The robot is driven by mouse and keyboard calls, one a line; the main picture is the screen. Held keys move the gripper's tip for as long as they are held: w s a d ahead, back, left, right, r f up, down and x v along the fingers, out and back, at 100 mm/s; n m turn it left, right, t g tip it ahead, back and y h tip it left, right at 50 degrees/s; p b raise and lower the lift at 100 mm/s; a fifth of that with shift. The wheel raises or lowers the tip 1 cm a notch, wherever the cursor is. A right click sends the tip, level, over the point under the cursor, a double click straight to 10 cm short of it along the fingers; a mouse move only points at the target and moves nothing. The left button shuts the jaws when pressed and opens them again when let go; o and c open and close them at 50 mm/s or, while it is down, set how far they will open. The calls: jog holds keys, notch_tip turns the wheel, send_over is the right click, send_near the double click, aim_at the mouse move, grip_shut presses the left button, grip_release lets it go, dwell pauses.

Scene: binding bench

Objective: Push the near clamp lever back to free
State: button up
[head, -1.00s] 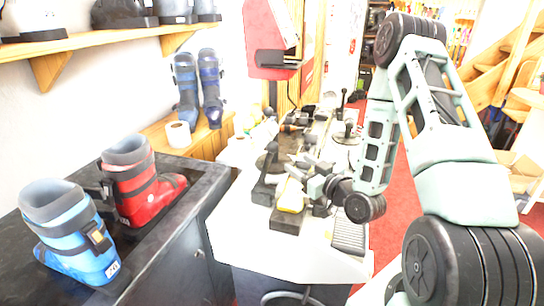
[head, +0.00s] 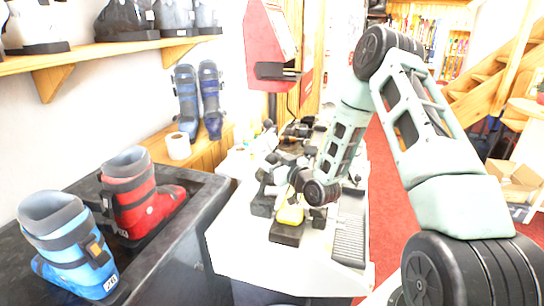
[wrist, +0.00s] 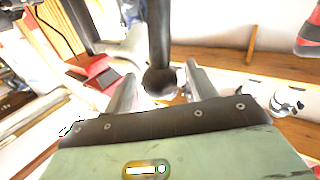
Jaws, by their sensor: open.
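The near clamp (head: 261,204) is a dark block on the left side of the white bench (head: 235,240). Its black lever is mostly lost behind my gripper in the head view. In the wrist view a dark lever (wrist: 159,35) ends in a round black knob (wrist: 160,81). The knob sits between the two fingers of my gripper (wrist: 161,88), with a gap visible on at least the right side. My gripper is open. In the head view my gripper (head: 272,175) reaches in from the right, at the clamp; contact cannot be told.
A yellow-topped dark block (head: 289,215) stands just right of the near clamp. A ribbed grey strip (head: 350,228) lies along the bench's right edge. More dark clamp parts (head: 298,132) crowd the bench farther back. A red boot (head: 140,197) and blue boot (head: 68,245) stand on the left counter.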

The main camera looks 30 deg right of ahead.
jog(key=shift+w, duration=0.25)
